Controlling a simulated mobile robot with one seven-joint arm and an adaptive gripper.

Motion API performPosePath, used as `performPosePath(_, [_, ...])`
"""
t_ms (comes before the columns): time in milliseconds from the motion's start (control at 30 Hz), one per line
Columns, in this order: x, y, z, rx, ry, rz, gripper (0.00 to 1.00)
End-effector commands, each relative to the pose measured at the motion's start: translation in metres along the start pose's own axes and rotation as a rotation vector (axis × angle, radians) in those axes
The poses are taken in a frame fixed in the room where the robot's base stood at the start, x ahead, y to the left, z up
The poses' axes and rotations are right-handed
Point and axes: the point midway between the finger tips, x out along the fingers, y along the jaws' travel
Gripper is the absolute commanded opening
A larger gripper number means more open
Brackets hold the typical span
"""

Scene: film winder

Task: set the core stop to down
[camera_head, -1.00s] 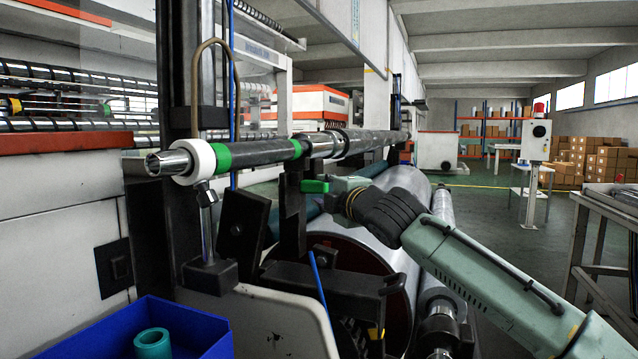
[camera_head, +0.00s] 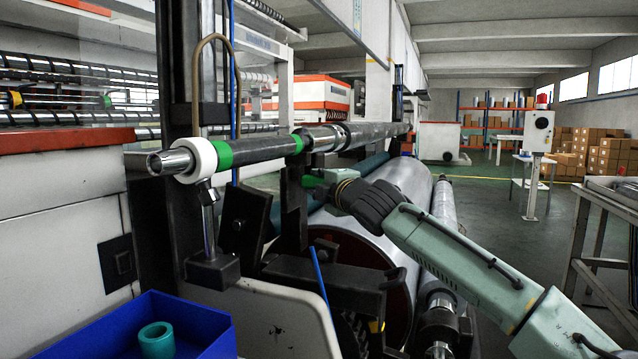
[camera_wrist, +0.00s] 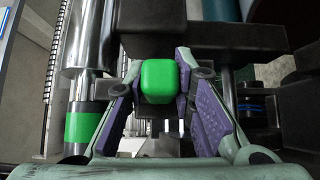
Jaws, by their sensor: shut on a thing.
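A green block-shaped knob (camera_wrist: 158,82) sits between the two fingers of my gripper (camera_wrist: 160,90) in the wrist view, and the fingers are shut on it. In the head view the green knob (camera_head: 312,181) shows beside a dark upright bracket (camera_head: 293,205), just below the long shaft (camera_head: 265,148). My gripper (camera_head: 326,190) reaches it from the right, and its fingers are largely hidden there. I cannot tell for sure from the knob alone whether the core stop is up or down.
The shaft carries a white collar (camera_head: 202,156) and green bands. A large roller (camera_head: 392,190) lies beneath my arm. A blue bin (camera_head: 190,318) holding a teal core (camera_head: 156,340) stands at the lower left. A metal table (camera_head: 590,215) is at the right.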

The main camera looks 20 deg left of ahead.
Motion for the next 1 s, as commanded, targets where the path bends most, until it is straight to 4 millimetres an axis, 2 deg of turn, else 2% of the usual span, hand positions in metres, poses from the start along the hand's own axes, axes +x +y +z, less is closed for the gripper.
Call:
performPosePath(133, [0.0, 0.0, 0.0, 0.0, 0.0, 0.0, 0.0])
performPosePath(567, [0.0, 0.0, 0.0, 0.001, 0.0, 0.0, 0.0])
performPosePath(667, [0.0, -0.012, 0.0, 0.004, 0.001, -0.002, 0.0])
performPosePath(833, [0.0, -0.042, 0.0, 0.005, 0.002, -0.002, 0.0])
performPosePath(1000, [0.0, -0.051, 0.001, 0.002, -0.002, -0.002, 0.0])
